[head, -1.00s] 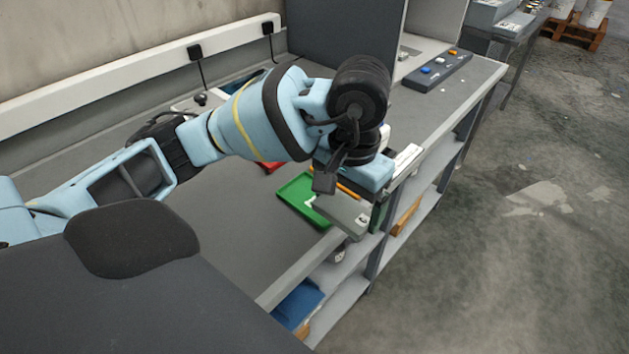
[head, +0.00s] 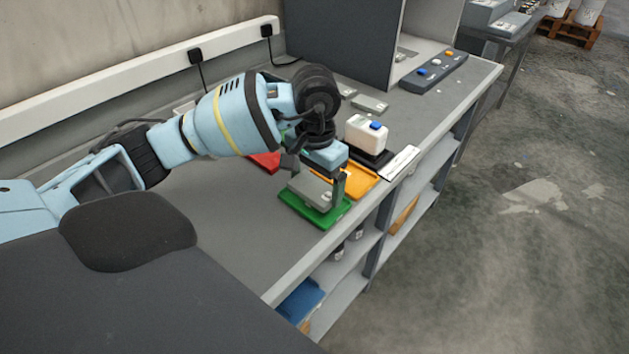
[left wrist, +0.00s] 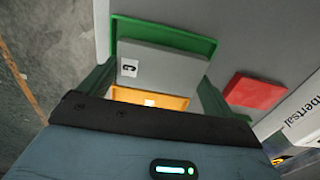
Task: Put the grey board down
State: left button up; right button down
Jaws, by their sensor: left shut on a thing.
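The grey board (head: 313,191) is a flat slab between the fingers of my left gripper (head: 314,180). It is over the green tray (head: 296,206), and I cannot tell whether it touches the tray's floor. In the left wrist view the board (left wrist: 178,68) bears a white label with a dark mark and lies within the outline of the green tray (left wrist: 160,29). My left gripper (left wrist: 153,85) is shut on the board, one finger at each side. My right gripper is not in view.
An orange tray (head: 362,183) is just beyond the green one, and a red tray (head: 264,161) lies behind. A white container with a blue cap (head: 362,136) stands farther right. A button panel (head: 436,71) is at the far end. The bench's near left is clear.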

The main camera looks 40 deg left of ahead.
pick_arm(q)
jog(key=shift+f, duration=0.35)
jog(key=shift+f, duration=0.1)
jog(key=shift+f+b, duration=0.3)
jog(key=shift+f, duration=0.1)
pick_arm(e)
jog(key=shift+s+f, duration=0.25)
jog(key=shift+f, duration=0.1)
pick_arm(q)
jog(key=shift+f, duration=0.15)
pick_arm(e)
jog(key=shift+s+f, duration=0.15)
pick_arm(q)
jog(key=o, duration=0.8)
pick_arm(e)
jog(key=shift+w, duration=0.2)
